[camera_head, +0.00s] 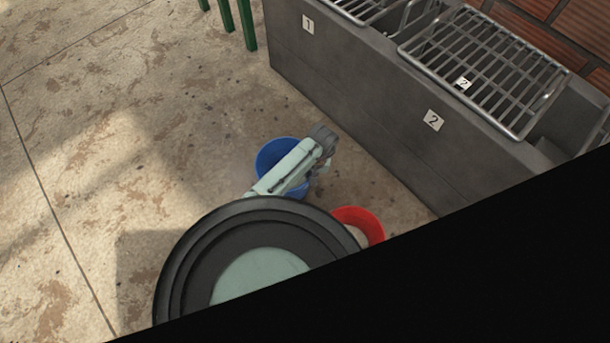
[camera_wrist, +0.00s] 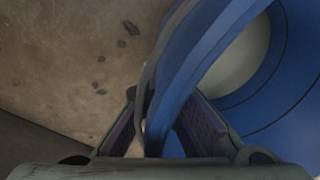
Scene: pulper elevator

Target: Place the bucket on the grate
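A blue bucket (camera_head: 272,156) stands on the floor in front of the grey counter, partly hidden by my arm. In the wrist view its blue rim and wall (camera_wrist: 205,50) fill the right, with a pale inside. My gripper (camera_wrist: 165,110) is open, with its two purple-padded fingers on either side of the bucket's rim. A thin grey strip, perhaps the bucket's handle, runs along the rim near the left finger. In the head view my gripper (camera_head: 322,168) is at the bucket's right side. Two metal grates lie on the counter: grate 1 (camera_head: 352,8) and grate 2 (camera_head: 490,70).
A red bucket (camera_head: 362,222) stands just right of the blue one, partly hidden by my arm. The grey counter (camera_head: 350,100) bears number labels 1 and 2. Green legs (camera_head: 238,22) stand at the top left. The floor at left is clear. Black covers the lower right.

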